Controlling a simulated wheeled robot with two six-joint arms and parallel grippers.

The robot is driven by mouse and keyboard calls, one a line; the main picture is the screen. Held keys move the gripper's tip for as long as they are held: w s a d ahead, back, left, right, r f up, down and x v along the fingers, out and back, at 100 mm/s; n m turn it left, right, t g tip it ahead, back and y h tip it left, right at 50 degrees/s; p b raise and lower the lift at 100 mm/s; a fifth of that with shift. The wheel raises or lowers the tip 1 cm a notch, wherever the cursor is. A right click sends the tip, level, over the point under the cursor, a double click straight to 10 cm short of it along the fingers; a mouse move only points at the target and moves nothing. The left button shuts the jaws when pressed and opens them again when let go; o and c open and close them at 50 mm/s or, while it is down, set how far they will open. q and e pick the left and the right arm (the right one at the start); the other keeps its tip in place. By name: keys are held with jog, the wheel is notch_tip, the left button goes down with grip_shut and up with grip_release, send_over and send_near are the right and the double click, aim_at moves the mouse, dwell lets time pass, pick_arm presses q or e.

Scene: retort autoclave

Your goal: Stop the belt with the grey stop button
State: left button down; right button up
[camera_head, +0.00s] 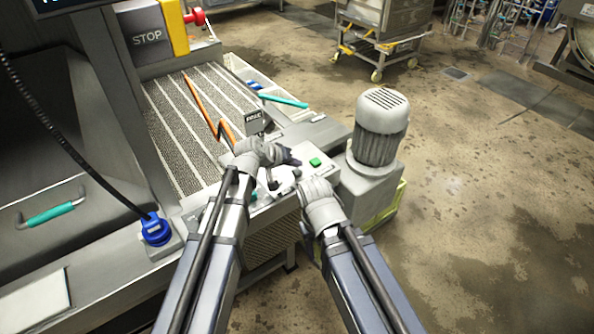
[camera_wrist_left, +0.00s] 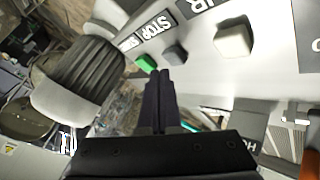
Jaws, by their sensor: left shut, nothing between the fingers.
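The control panel (camera_head: 325,150) stands at the belt's near end. In the left wrist view, a grey button (camera_wrist_left: 175,53) sits beside a STOP label (camera_wrist_left: 155,28), with a green button (camera_wrist_left: 146,63) close by. The green button also shows in the head view (camera_head: 315,162); the grey one is hidden there behind my left gripper (camera_head: 290,158). In the wrist view the left gripper's dark fingers (camera_wrist_left: 158,74) are together and empty, their tips close to the grey button; I cannot tell if they touch. My right gripper (camera_head: 318,190) is low at the panel's near side, its fingertips unclear.
A larger pale button (camera_wrist_left: 233,38) is on the same panel. A grey motor (camera_head: 380,125) stands right of the panel. The ribbed belt (camera_head: 190,120) runs behind, with an orange bar (camera_head: 200,105) across it. A STOP sign (camera_head: 147,38) and red emergency knob (camera_head: 195,17) are farther back.

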aim_at(295, 173)
pick_arm(q)
jog(key=shift+f+b, duration=0.35)
jog(key=shift+f, duration=0.05)
jog(key=shift+f+b, duration=0.55)
dwell(0.6)
jog(key=shift+r, duration=0.1)
jog(key=shift+r+p, duration=0.9)
jog(key=shift+p, duration=0.1)
notch_tip(295, 173, up, 5)
jog(key=p, duration=0.5)
dwell(0.7)
